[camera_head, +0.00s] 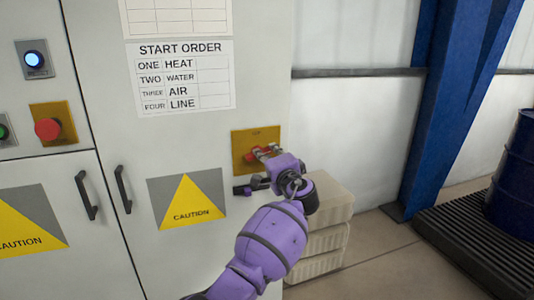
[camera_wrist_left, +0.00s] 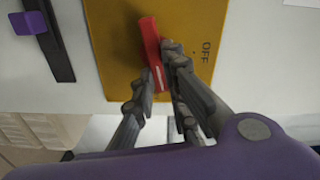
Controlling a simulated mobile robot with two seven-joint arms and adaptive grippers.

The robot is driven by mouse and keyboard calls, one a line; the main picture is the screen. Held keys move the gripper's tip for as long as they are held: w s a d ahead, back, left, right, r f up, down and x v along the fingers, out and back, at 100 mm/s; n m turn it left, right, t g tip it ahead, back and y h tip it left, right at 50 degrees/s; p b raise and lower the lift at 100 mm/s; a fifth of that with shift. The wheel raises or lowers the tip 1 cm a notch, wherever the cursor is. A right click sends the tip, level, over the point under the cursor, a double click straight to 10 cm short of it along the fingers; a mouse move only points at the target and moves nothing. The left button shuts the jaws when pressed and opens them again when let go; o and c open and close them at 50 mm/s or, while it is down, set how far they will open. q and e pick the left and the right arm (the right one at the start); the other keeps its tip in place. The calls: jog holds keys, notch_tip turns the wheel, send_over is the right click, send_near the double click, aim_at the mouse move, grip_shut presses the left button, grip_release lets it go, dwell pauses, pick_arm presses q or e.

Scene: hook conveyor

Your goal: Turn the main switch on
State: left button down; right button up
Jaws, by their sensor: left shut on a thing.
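The main switch is a red handle (camera_head: 250,156) on a yellow-brown plate (camera_head: 239,140) at the right of the grey cabinet front. In the left wrist view, the red handle (camera_wrist_left: 150,40) stands slightly tilted on the plate (camera_wrist_left: 110,40). The word OFF shows sideways on the plate, right of the handle. My left gripper (camera_head: 262,153) is at the plate. Its fingers (camera_wrist_left: 157,80) are shut on the lower end of the red handle in the wrist view. The fingers partly hide the handle. My right gripper is in neither view.
A START ORDER sheet (camera_head: 183,77) hangs above. A red button (camera_head: 47,129) and a lit blue button (camera_head: 35,59) are at the left. Black door handles (camera_head: 123,190) stick out. Stacked pale blocks (camera_head: 328,240) stand right of the cabinet, near a blue column (camera_head: 442,110).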

pick_arm(q)
jog(key=shift+f+m+p, duration=0.15)
jog(key=shift+m+p, duration=0.15)
jog(key=shift+m, duration=0.9)
jog(key=shift+f, duration=0.15)
jog(key=c, duration=1.8)
grip_release()
jog(key=shift+o, duration=0.2)
jog(key=shift+s+d, duration=0.1)
jog(key=v, duration=1.1)
jog(key=shift+s, duration=0.35)
jog(key=shift+d, duration=0.1)
